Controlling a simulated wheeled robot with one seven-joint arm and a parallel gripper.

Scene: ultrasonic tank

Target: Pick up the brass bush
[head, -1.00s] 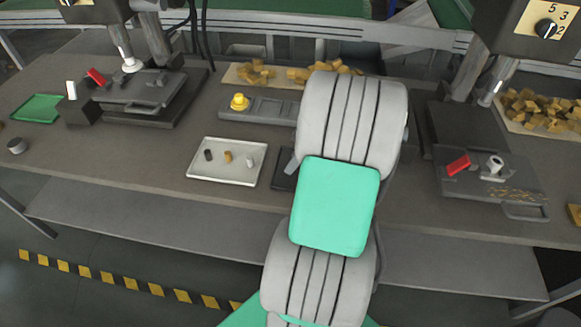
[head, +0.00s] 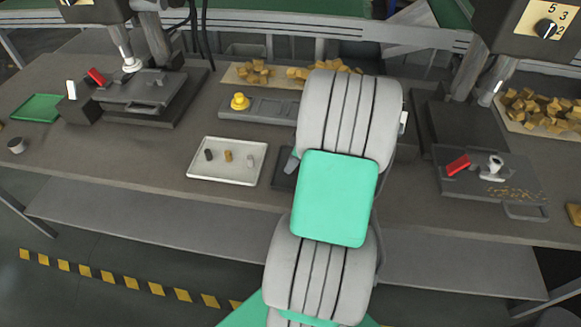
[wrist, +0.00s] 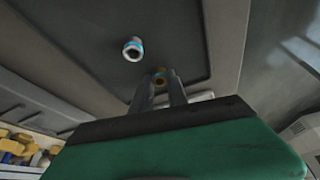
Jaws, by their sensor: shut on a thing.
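In the head view my arm hides the gripper and the bush. Another small brass-coloured piece (head: 228,156) stands on the white tray (head: 212,178), left of my arm.
A whitish piece (wrist: 198,97) is right of the fingers. The white tray also holds a dark piece (head: 208,155) and a white piece (head: 250,161).

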